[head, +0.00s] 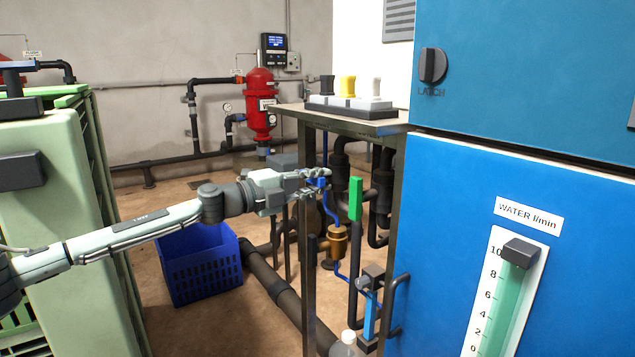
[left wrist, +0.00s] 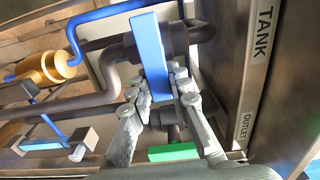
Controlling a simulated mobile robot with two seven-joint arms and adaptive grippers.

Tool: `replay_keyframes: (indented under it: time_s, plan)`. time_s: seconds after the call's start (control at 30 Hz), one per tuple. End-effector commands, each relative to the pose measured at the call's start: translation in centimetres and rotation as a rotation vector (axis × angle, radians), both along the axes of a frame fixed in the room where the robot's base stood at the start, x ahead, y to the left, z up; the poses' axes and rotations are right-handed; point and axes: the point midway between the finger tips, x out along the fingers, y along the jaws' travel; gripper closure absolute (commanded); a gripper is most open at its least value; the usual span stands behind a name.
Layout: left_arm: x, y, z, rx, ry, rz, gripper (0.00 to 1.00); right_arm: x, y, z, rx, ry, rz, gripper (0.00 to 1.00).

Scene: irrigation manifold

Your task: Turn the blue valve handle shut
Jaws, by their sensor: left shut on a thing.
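My left gripper (head: 318,181) reaches in from the left to the pipework under the grey bench. In the left wrist view its two fingers (left wrist: 160,90) close on both sides of a flat blue valve handle (left wrist: 148,45), gripping it near one end. In the head view the fingers hide most of this handle, with only a little blue showing. A green handle (head: 355,199) stands upright just to the right of the gripper; it also shows below the fingers in the left wrist view (left wrist: 172,152). My right gripper is not in view.
A second blue bar (head: 370,315) hangs lower, beside the blue cabinet (head: 480,180). A brass fitting (head: 338,243), thin blue tubing and dark pipes crowd below the gripper. A bench leg (head: 307,230) stands close. A blue crate (head: 205,270) sits on the floor.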

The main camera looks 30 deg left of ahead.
Motion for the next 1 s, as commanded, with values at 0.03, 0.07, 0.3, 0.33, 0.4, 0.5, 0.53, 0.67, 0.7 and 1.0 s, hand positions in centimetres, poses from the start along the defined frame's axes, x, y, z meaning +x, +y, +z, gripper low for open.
replay_keyframes:
  time_s: [0.03,0.07,0.3,0.33,0.4,0.5,0.53,0.67,0.7,1.0]
  plan:
    - [0.02,0.03,0.06,0.010,-0.006,0.001,1.00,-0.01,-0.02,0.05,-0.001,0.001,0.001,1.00]
    - [0.02,0.03,0.05,0.015,-0.008,0.001,1.00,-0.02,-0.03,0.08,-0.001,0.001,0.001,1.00]
    - [0.02,0.03,0.04,0.032,-0.015,0.001,1.00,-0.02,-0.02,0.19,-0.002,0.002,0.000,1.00]
    - [0.02,0.03,0.04,0.032,-0.015,0.001,1.00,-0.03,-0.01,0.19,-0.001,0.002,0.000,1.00]
    - [0.02,0.03,0.04,0.033,-0.016,0.001,1.00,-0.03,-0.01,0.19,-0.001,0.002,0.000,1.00]
    - [0.02,0.03,0.04,0.033,-0.016,0.001,1.00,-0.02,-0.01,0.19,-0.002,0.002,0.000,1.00]
    - [0.02,0.03,0.04,0.033,-0.016,0.001,1.00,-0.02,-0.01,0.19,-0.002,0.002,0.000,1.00]
    - [0.02,0.04,0.04,0.032,-0.015,0.001,0.72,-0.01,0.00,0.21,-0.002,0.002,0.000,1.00]
    - [0.02,0.04,0.03,0.032,-0.015,0.001,0.67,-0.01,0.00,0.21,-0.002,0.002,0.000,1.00]
    - [0.00,0.01,-0.04,0.030,-0.013,0.000,0.60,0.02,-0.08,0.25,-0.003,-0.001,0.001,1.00]
